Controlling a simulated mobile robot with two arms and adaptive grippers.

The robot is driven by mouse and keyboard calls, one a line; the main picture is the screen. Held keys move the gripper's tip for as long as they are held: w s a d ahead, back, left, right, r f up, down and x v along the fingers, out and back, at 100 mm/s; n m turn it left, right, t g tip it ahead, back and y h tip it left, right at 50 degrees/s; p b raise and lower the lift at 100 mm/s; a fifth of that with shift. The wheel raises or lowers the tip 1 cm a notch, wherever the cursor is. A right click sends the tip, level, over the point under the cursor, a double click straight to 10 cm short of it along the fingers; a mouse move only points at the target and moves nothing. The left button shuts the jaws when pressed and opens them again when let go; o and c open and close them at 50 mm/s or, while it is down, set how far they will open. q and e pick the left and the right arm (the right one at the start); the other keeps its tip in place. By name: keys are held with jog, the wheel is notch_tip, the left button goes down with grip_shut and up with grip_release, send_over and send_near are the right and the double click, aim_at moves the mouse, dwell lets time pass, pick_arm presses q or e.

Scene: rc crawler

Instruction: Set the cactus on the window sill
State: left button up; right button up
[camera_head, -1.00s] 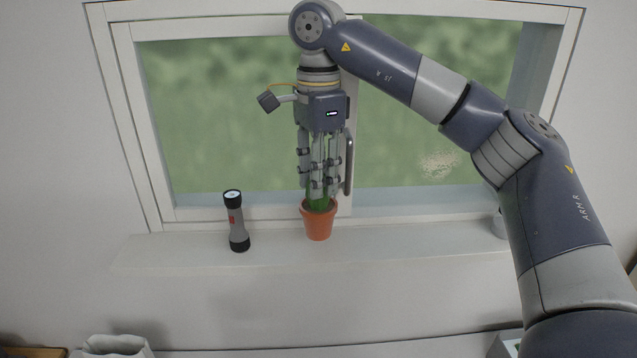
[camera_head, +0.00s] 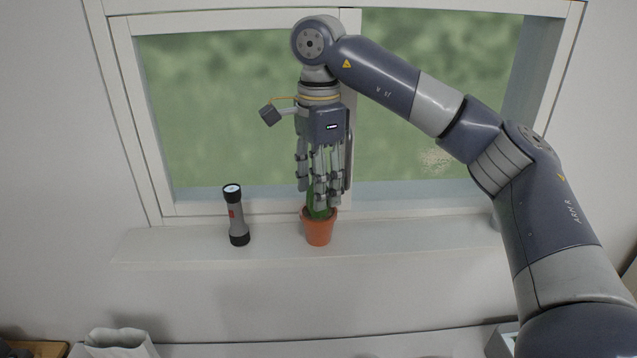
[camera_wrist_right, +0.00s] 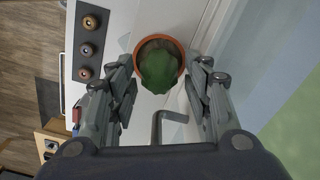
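The cactus (camera_head: 318,213) is green and stands upright in a terracotta pot (camera_head: 319,232). The pot appears to rest on the white window sill (camera_head: 420,235), in front of the window's middle frame. My right gripper (camera_head: 320,200) points down from above with its fingers on both sides of the cactus. In the right wrist view, the cactus (camera_wrist_right: 160,70) lies between the spread fingers of my right gripper (camera_wrist_right: 164,65), with gaps visible on both sides, so it looks open. My left gripper is not in view.
A grey and black flashlight (camera_head: 236,215) stands on the sill left of the pot. A window handle (camera_head: 348,165) is just right of my right fingers. The sill to the right of the pot is mostly clear. The right wrist view shows a panel with knobs (camera_wrist_right: 88,48).

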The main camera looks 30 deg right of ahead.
notch_tip(320, 180, up, 12)
jog(key=shift+r, duration=0.2)
dwell(0.6)
jog(key=shift+s+f, duration=0.1)
dwell(0.5)
